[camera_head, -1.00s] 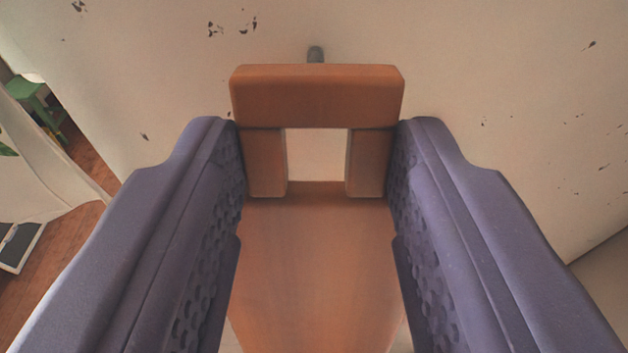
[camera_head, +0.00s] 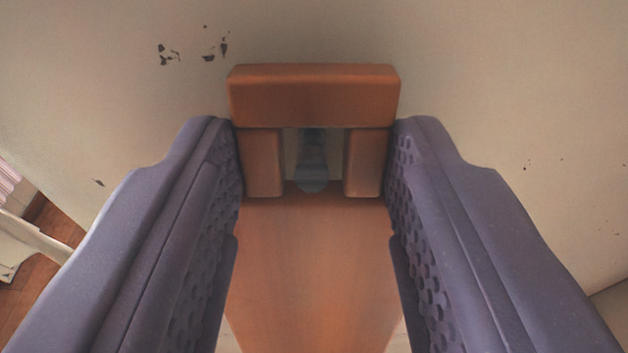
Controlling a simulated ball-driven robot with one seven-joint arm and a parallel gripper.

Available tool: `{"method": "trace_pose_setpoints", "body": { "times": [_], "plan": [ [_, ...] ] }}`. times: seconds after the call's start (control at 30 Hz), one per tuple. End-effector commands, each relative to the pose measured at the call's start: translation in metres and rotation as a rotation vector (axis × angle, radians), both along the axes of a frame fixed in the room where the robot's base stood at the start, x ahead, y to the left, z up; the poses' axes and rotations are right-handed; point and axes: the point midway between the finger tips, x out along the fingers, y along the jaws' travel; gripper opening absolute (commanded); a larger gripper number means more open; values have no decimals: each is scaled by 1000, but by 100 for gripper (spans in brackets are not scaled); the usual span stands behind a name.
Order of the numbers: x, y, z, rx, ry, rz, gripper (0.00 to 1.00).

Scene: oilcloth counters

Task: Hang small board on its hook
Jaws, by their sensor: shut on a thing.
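The small board (camera_head: 312,265) is orange-brown wood, with a square opening framed by two short posts and a top bar (camera_head: 313,96). My gripper (camera_head: 314,165) is shut on the board, one purple textured finger against each side of its posts. The grey hook (camera_head: 312,172) shows through the opening, roughly in its middle, with its rounded end low in the gap. The top bar hides what lies above the opening. I cannot tell whether the hook touches the board.
A pale wall (camera_head: 480,60) with dark chipped spots fills the background. Wooden floor (camera_head: 50,228) and a pale cloth edge show at the far left. The wall around the board is clear.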

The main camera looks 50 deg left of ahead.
Motion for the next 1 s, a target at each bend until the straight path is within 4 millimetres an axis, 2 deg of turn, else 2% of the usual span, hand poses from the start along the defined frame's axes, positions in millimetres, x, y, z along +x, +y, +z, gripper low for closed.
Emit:
{"method": "trace_pose_setpoints", "body": {
  "times": [0.43, 0.47, 0.57, 0.6, 0.87, 1.0],
  "plan": [
    [0, 0, 0, 1, -1, 0, 9],
    [0, 0, 0, 0, -1, 0, 47],
    [0, 0, 0, 1, -1, 0, 70],
    [0, 0, 0, 1, -1, 0, 74],
    [-1, -1, 0, 0, 0, 0, 74],
    [-8, -13, 4, -3, -1, -3, 74]
  ]
}}
